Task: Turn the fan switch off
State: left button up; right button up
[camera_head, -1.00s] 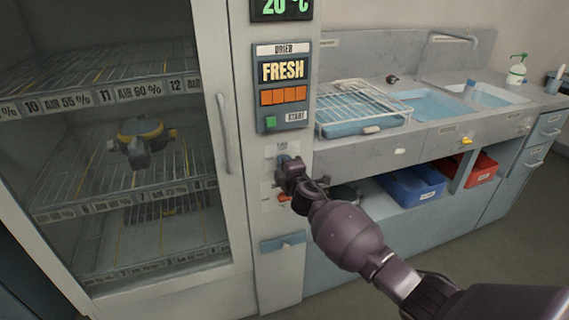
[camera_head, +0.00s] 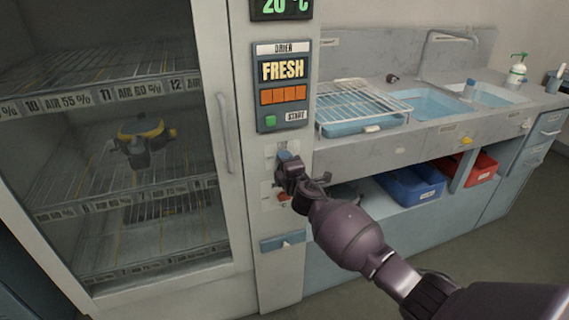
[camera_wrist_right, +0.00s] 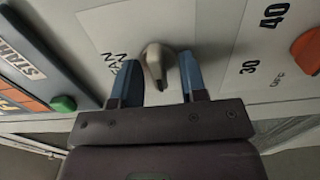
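The fan switch (camera_wrist_right: 155,65) is a small grey lever on a white plate marked "FAN" in the right wrist view. My right gripper (camera_wrist_right: 160,75) is open, with one blue-tipped finger on each side of the lever. Small gaps show between the lever and both fingers. In the head view my right gripper (camera_head: 287,165) is at the drier's control column (camera_head: 272,215), below the "FRESH" panel, and it hides the switch there. My left gripper is not in view.
An orange-red knob (camera_wrist_right: 308,50) with a numbered dial sits beside the fan plate. The green start button (camera_wrist_right: 64,103) is on the other side. The drier's glass door (camera_head: 160,220) stands left, and a sink counter (camera_head: 400,150) with a wire rack stands right.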

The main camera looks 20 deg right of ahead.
jog(key=s+p, duration=0.2)
jog(key=s, duration=0.8)
jog(key=shift+s+d, duration=0.15)
jog(key=shift+s, duration=0.25)
